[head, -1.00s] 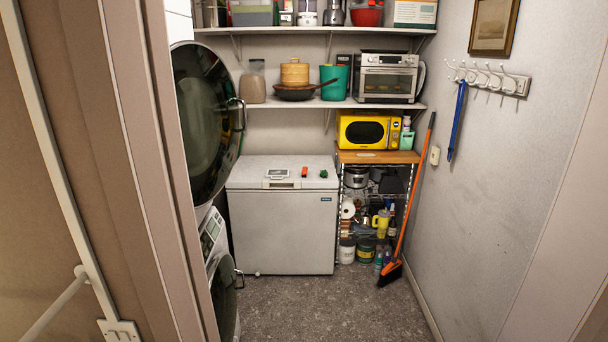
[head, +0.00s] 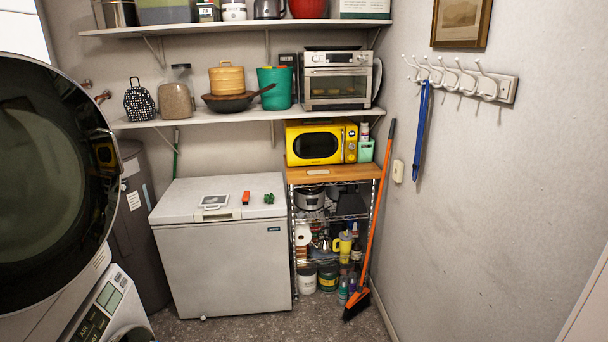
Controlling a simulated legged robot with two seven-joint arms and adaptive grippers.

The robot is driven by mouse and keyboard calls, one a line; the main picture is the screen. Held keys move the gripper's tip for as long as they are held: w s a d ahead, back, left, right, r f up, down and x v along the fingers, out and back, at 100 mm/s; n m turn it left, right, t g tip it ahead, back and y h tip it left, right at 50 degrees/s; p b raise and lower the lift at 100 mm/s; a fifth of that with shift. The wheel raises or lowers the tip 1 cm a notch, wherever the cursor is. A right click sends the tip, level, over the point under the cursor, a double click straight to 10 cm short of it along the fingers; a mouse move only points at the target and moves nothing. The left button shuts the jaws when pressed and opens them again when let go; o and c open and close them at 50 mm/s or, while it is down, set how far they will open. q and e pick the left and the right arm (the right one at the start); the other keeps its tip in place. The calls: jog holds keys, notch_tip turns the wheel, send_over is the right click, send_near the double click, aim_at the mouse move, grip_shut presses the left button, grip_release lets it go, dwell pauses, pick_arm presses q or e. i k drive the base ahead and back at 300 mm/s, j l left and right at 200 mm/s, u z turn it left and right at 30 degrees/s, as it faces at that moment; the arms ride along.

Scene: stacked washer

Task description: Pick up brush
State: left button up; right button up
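An orange long-handled brush or broom (head: 381,205) leans upright in the back right corner, beside the wire shelf. Its dark bristle head (head: 356,304) rests on the floor and its handle top is near the microwave's height. A blue long, flat object (head: 422,130) hangs from the hook rack on the right wall; I cannot tell if it is a brush. Neither of my grippers shows in the head view.
A stacked washer with its large round door (head: 50,190) open stands close at the left. A white chest freezer (head: 225,265) stands at the back. A wire shelf (head: 330,265) carries a yellow microwave (head: 322,143). A hook rack (head: 460,80) is on the right wall. Floor shows in front.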

aim_at(246, 196)
jog(key=i+u, duration=0.2)
jog(key=i, duration=0.85)
jog(key=i+l+u, duration=0.1)
jog(key=i+u, duration=0.15)
jog(key=i, duration=0.8)
